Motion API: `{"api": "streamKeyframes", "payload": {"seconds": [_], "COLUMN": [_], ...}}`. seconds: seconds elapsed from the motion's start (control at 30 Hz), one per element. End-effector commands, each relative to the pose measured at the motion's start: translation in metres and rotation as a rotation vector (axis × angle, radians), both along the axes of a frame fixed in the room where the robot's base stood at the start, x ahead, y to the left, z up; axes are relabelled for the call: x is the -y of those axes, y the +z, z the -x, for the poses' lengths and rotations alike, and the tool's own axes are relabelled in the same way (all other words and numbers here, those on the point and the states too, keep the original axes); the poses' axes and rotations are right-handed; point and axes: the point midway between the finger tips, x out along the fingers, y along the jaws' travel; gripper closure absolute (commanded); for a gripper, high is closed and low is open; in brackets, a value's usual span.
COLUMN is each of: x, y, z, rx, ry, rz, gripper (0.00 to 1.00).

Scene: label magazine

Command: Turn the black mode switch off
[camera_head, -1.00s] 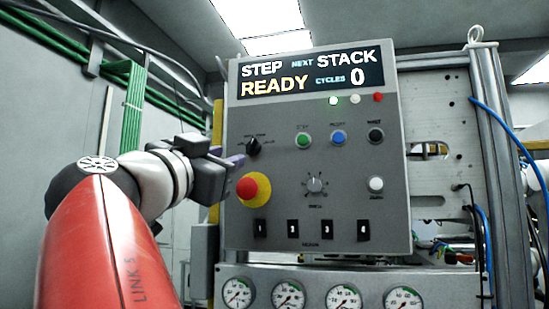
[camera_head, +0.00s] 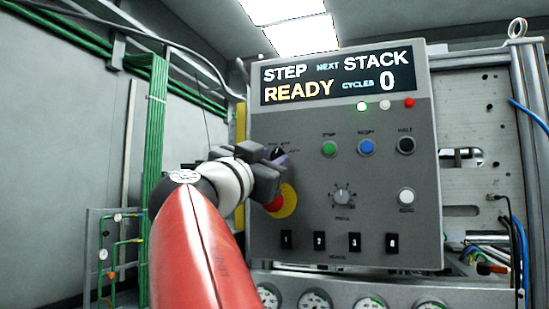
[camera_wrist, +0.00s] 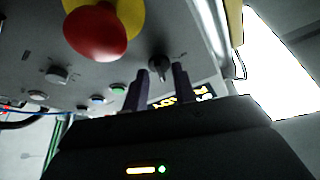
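The black mode switch (camera_head: 277,151) is a small rotary knob at the upper left of the grey control panel. It is partly hidden behind my gripper (camera_head: 279,158) in the head view. In the wrist view the black knob (camera_wrist: 158,64) shows between the tips of the two dark fingers of my gripper (camera_wrist: 160,72). The fingers are apart, with a gap to the knob visible. I cannot tell whether the tips reach past the knob's front. The exact direction of its pointer is unclear.
A red emergency button (camera_head: 275,203) on a yellow disc sits just below the switch, close to my gripper. Green (camera_head: 329,148), blue (camera_head: 366,147) and black (camera_head: 406,145) buttons lie to the right. The display (camera_head: 338,80) reads STEP, READY, NEXT STACK, CYCLES 0.

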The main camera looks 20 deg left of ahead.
Motion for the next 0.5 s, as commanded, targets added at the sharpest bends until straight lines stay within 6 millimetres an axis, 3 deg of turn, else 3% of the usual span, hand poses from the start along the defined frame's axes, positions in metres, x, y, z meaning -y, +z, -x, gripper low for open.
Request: {"api": "streamKeyframes", "payload": {"seconds": [0.03, 0.2, 0.5], "x": [0.0000, 0.0000, 0.0005], "y": [0.0000, 0.0001, -0.0007], "z": [0.0001, 0.0003, 0.0003], "rx": [0.000, 0.000, -0.001], "ry": [0.000, 0.000, 0.000], "rz": [0.000, 0.000, 0.011], "gripper": [0.80, 1.00, 1.00]}}
